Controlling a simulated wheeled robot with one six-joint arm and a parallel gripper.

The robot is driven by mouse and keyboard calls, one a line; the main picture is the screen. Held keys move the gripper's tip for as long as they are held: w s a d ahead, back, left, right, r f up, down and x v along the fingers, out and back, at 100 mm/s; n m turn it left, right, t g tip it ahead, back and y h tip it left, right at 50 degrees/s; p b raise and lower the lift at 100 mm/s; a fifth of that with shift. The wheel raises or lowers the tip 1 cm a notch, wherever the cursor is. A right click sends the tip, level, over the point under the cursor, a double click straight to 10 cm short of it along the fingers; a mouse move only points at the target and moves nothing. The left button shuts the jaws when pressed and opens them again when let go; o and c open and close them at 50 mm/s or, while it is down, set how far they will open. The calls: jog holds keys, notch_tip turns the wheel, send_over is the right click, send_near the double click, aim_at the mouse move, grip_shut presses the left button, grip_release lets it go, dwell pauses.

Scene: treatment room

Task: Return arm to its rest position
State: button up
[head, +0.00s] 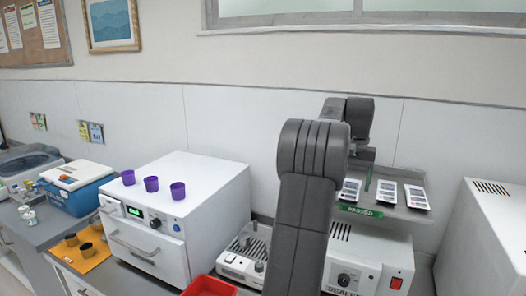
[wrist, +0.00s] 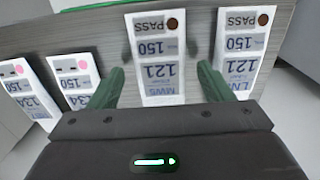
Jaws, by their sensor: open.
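My gripper (wrist: 158,72) is open in the wrist view, with its two green fingers apart and a white pouch marked PASS (wrist: 158,50) between them in the picture. I cannot tell whether they touch it. In the head view my gripper (head: 368,178) is mostly hidden behind my raised arm, over the grey shelf (head: 395,210) with the green PASSED label (head: 360,210). White pouches (head: 416,197) lie on that shelf. In the wrist view another PASS pouch (wrist: 246,50) lies to the right, and two pouches with pink dots (wrist: 75,80) lie to the left.
Below the shelf stands a white sealer (head: 347,278) with a red switch. A white oven (head: 205,200) carrying three purple cups (head: 151,184) stands left of my arm. A red bin (head: 208,287) is in front, and a white cabinet (head: 490,235) stands at right.

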jog(key=shift+f, duration=0.8)
jog(key=shift+r, duration=2.3)
